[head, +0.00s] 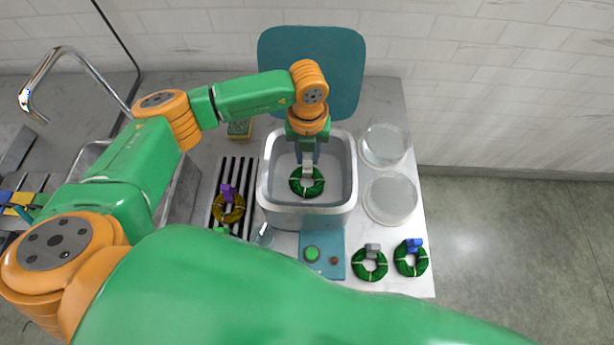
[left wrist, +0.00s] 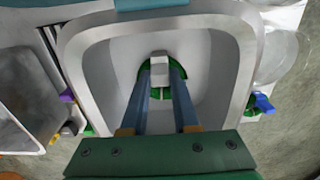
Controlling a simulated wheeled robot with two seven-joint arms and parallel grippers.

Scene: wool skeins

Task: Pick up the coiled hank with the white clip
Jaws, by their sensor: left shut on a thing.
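The green coiled hank with the white clip (head: 306,188) is within the opening of the grey-white bin (head: 265,200) in the head view. My left gripper (head: 308,157) points down over the bin and is shut on the hank's white clip. In the left wrist view the white clip (left wrist: 159,72) is between the two fingertips of my left gripper (left wrist: 160,85), with parts of the green ring beside and below it. I cannot tell whether the hank touches the bin floor. My right gripper is not in view.
A green hank with a grey clip (head: 369,267), one with a blue clip (head: 411,260) and an olive hank with a purple clip (head: 229,208) lie around the bin. Two clear round dishes (head: 391,198) (head: 384,145) stand right of it. A teal panel (head: 345,60) rises behind.

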